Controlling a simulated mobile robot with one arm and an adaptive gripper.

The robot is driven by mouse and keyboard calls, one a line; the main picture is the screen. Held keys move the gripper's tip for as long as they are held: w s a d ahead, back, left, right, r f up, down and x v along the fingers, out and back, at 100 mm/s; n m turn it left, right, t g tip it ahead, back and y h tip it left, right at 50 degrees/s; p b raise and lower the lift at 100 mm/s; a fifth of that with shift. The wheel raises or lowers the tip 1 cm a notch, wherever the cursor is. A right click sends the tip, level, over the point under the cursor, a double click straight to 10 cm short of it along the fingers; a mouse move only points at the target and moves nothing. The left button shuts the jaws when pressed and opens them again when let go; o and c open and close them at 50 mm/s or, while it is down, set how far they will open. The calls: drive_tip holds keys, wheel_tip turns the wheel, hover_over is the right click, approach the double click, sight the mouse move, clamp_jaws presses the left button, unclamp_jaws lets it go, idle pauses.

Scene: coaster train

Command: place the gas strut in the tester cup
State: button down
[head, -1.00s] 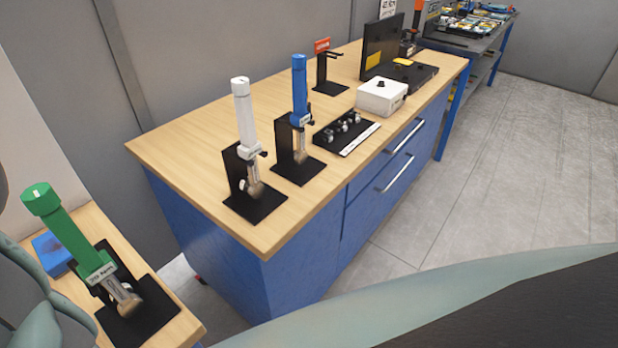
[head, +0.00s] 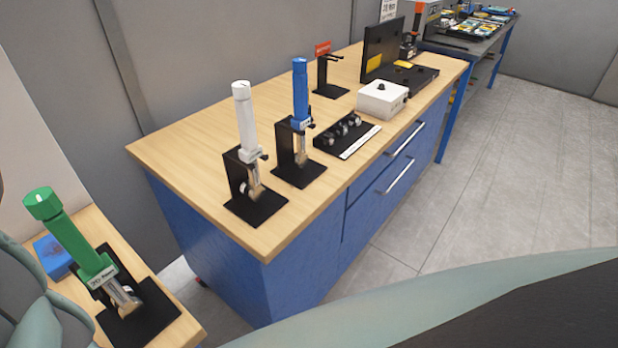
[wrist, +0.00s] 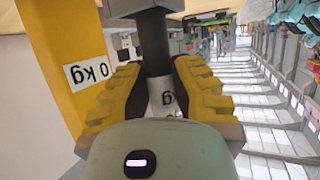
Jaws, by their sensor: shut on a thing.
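My gripper (wrist: 160,97) shows in the wrist view with its two ridged yellow fingers closed on the gas strut. The strut is a dark cylinder (wrist: 153,45) with a pale lower part that bears a label, partly readable as "g". It runs up between the fingers towards the top of the picture. My gripper's palm hides its near end. A yellow upright (wrist: 60,50) with an upside-down "0 kg" label stands close to the left of the fingers. I cannot make out the tester cup for certain. The head view does not show my gripper or the strut.
In the head view, white (head: 245,120) and blue (head: 300,90) cylinders stand in black holders on the wooden bench (head: 190,130). A green cylinder (head: 70,235) stands in a holder at lower left. A white box (head: 382,100) sits farther back. The floor at right is clear.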

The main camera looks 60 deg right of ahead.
drive_tip(key=c, duration=1)
unclamp_jaws()
drive_tip(key=shift+d+r, duration=0.1)
drive_tip(key=shift+r, duration=0.05)
drive_tip(key=shift+s+d, duration=0.1)
drive_tip(key=shift+d, duration=0.15)
drive_tip(key=b+v, duration=0.3)
drive_tip(key=v, duration=0.8)
drive_tip(key=shift+d+r, duration=0.1)
drive_tip(key=shift+r, duration=0.05)
drive_tip(key=shift+s, duration=0.1)
